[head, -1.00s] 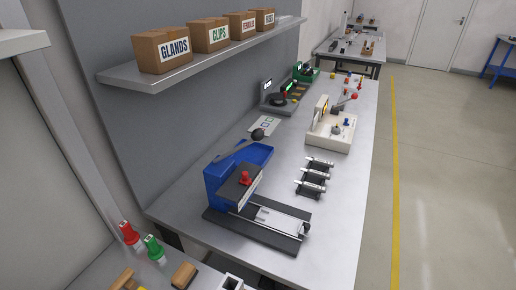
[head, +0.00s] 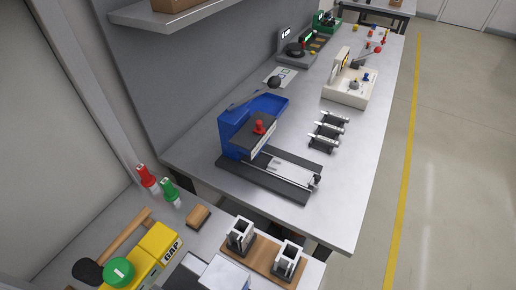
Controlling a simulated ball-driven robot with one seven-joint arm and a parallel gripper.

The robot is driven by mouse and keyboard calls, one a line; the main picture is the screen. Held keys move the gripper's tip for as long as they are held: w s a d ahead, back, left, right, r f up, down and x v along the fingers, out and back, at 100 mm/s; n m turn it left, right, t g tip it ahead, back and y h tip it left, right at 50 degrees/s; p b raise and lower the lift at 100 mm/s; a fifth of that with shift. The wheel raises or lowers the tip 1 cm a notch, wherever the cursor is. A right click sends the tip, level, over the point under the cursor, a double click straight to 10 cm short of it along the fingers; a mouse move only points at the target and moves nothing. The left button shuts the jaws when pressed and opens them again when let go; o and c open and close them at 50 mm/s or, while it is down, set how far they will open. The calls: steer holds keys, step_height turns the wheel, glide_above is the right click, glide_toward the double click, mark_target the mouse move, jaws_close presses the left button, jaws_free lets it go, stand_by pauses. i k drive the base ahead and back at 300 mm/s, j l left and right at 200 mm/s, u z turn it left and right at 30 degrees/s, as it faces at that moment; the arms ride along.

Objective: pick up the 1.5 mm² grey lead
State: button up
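I cannot make out for certain a grey lead marked 1.5 mm². Several pale grey rod-like pieces (head: 328,131) lie side by side across black rests on the grey bench, right of the blue machine. They are too small to read any size marking, and I cannot tell whether one of them is the lead. My gripper is not in view.
A blue machine with a red knob (head: 259,127) and black base stands on the bench (head: 365,185). A cream device (head: 350,88) stands behind the rods. Nearer are a yellow tool (head: 160,240), red (head: 147,177) and green (head: 169,190) handles, and a wooden block (head: 262,250) with two square holders.

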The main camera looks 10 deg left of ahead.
mark_target(332, 115)
steer(key=i+l+u, duration=0.35)
steer(key=i+l, duration=0.4)
steer(key=l, duration=0.15)
steer(key=l+u, duration=0.35)
steer(key=l, duration=0.2)
steer(key=k+l+u, duration=0.1)
steer(key=l+u, duration=0.25)
steer(key=l, duration=0.2)
